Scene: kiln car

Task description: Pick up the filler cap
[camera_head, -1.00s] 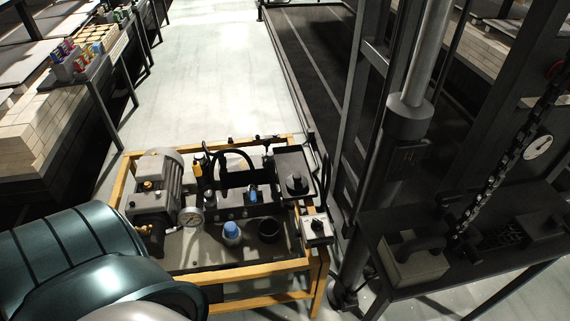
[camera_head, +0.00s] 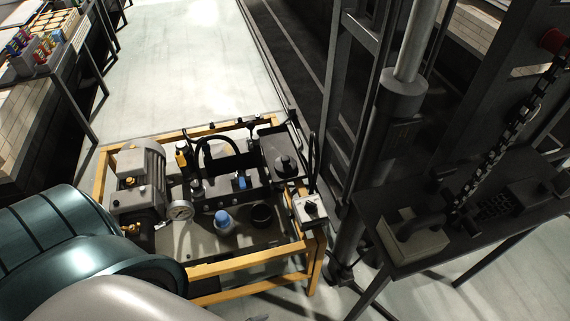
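A black round cap with a raised knob (camera_head: 285,164) sits on a dark flat plate at the right rear of the yellow-framed power unit; it looks like the filler cap, though I cannot be sure. An open black ring (camera_head: 262,215) stands on the tank top, left of and nearer than that plate. A white fitting with a blue top (camera_head: 223,219) stands beside the ring. My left arm enters at lower left, well apart from the cap, and its gripper cannot be made out. My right gripper is not in view.
The yellow frame (camera_head: 240,264) surrounds a motor (camera_head: 138,178), a pressure gauge (camera_head: 180,211) and hoses. A small switch box (camera_head: 309,209) is at its right corner. A dark bench (camera_head: 384,238) and steel posts stand to the right. Pale floor (camera_head: 190,60) is clear behind.

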